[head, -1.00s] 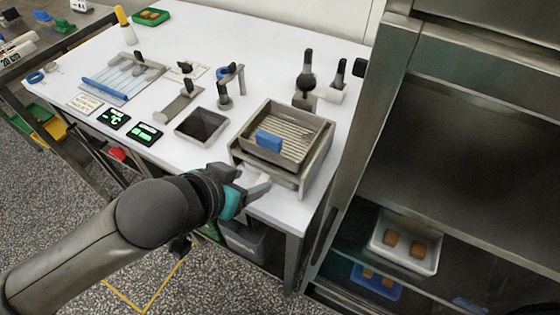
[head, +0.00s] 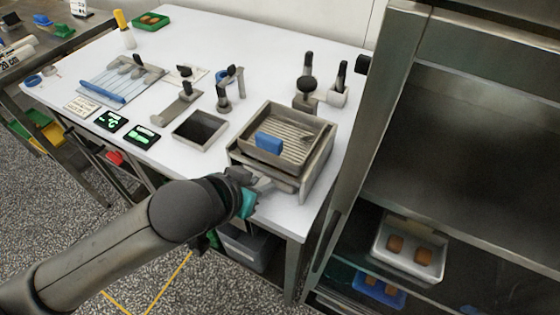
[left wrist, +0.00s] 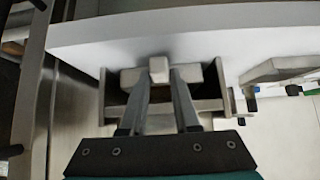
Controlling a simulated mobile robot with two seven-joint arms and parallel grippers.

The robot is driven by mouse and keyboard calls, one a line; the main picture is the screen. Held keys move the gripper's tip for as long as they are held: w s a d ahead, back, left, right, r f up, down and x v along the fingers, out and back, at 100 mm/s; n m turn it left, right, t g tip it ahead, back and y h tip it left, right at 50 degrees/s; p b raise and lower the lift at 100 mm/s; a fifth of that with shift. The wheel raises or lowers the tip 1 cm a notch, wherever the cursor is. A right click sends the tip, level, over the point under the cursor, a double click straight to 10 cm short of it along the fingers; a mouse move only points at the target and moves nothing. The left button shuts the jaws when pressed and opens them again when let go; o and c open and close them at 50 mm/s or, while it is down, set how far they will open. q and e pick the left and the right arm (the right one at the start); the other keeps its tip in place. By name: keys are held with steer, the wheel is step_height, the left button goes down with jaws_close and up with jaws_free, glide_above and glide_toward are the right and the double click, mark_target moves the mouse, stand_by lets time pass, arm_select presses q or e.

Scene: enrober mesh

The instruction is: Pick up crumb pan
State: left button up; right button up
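The crumb pan appears to be the shallow grey pan (head: 262,174) low in the front of the metal enrober stand, under the ribbed mesh tray. Its pale front and protruding tab (left wrist: 159,68) show in the left wrist view. My left gripper (head: 268,183) is at the stand's front, low over the table edge. In the left wrist view its two fingers (left wrist: 162,76) are apart, one on each side of the tab, with a narrow gap at the right finger. Most of the pan is hidden inside the stand. My right gripper is out of view.
The mesh tray (head: 301,124) holds a blue block (head: 269,143) above the pan. A steel cabinet (head: 395,130) stands close on the right. A grey bin (head: 247,247) is below the table edge.

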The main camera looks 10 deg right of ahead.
arm_select(q)
jaws_close()
steer(key=shift+r, duration=0.15)
stand_by(0.5)
